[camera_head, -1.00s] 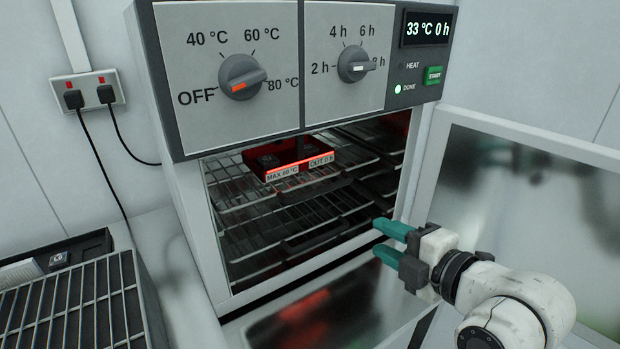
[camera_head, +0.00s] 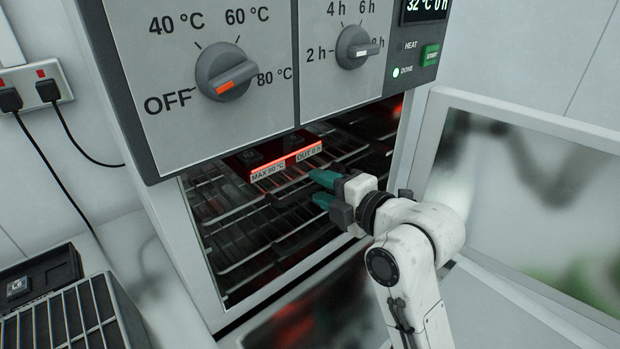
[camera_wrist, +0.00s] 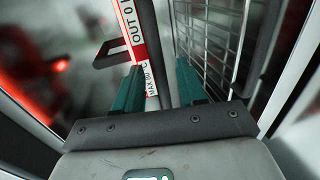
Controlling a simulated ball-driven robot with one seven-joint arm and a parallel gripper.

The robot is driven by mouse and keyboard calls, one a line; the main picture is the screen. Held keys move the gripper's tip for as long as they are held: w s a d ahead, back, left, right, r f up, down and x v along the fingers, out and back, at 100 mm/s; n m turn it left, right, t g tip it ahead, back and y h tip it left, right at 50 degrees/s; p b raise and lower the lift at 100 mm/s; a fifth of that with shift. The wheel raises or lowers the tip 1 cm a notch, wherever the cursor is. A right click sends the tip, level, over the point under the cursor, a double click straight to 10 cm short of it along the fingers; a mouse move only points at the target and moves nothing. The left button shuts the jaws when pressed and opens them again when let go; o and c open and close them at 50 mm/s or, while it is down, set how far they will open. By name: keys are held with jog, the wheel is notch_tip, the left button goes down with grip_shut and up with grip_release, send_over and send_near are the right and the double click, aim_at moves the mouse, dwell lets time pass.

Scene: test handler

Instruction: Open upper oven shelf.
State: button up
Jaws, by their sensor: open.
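The oven (camera_head: 120,90) is open at the front, and wire racks show inside it. The upper shelf (camera_head: 207,175) is a wire rack high in the opening. A dark box with a red-lit front (camera_head: 285,165), labelled "MAX 80 °C" and "OUT 0 h", sits at its level. My gripper (camera_head: 318,190), with teal fingers, is open and empty in front of the right part of the opening, just below and right of the label. In the wrist view, the label strip (camera_wrist: 137,38) and a dark handle (camera_wrist: 115,52) lie beyond my fingers (camera_wrist: 158,72). Whether anything touches is unclear.
The oven's glass door (camera_head: 540,190) stands swung open at the right. The control panel (camera_head: 245,60) overhangs the opening. A lower rack with a dark handle (camera_head: 290,245) lies beneath. A wire-topped dark unit (camera_head: 65,320) stands at the lower left.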

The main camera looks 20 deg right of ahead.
jog(key=shift+x, duration=1.95)
jog(key=shift+c, duration=0.2)
jog(key=c, duration=0.6)
jog(key=shift+f, duration=0.1)
grip_shut()
